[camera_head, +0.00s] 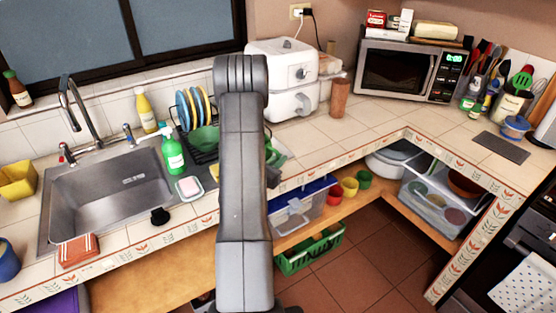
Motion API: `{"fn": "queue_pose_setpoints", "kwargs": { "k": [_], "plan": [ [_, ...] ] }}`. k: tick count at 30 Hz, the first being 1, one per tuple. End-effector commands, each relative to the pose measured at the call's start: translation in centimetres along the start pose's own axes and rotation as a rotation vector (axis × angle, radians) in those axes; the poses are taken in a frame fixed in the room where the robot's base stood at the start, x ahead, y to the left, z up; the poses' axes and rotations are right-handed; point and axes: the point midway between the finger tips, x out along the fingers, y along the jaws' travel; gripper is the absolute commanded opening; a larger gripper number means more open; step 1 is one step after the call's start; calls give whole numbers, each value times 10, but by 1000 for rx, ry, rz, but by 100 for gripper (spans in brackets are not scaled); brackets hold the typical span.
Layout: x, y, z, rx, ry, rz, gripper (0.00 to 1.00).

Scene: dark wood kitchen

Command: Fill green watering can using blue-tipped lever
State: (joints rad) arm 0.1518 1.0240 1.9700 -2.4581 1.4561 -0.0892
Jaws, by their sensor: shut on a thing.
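The blue-tipped lever (128,134) stands at the right of the tap, behind the sink. A red-tipped lever (66,153) stands at the left. The curved metal spout (82,105) rises between them. My arm covers the middle of the view and hides my gripper. A green shape (204,138) shows left of my arm by the dish rack, and another green piece (275,154) shows right of it. I cannot tell whether either is the green watering can, or whether my gripper touches them.
The steel sink (110,195) looks empty. A green soap bottle (172,155), a soap dish (189,188) and a dish rack with plates (195,108) stand right of it. An orange cloth (79,250) hangs at its front edge. The counter below the microwave (410,72) has free room.

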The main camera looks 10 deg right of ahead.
Motion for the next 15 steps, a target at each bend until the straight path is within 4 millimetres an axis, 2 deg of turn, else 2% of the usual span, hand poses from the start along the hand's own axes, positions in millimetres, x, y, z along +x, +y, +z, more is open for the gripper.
{"fn": "queue_pose_setpoints", "kwargs": {
  "k": [12, 13, 15],
  "plan": [
    [0, 0, -5, 1, -1, 0, 0],
    [0, 0, -4, 0, 0, 0, 14],
    [0, 0, -3, 0, 0, 0, 28]
  ]
}}
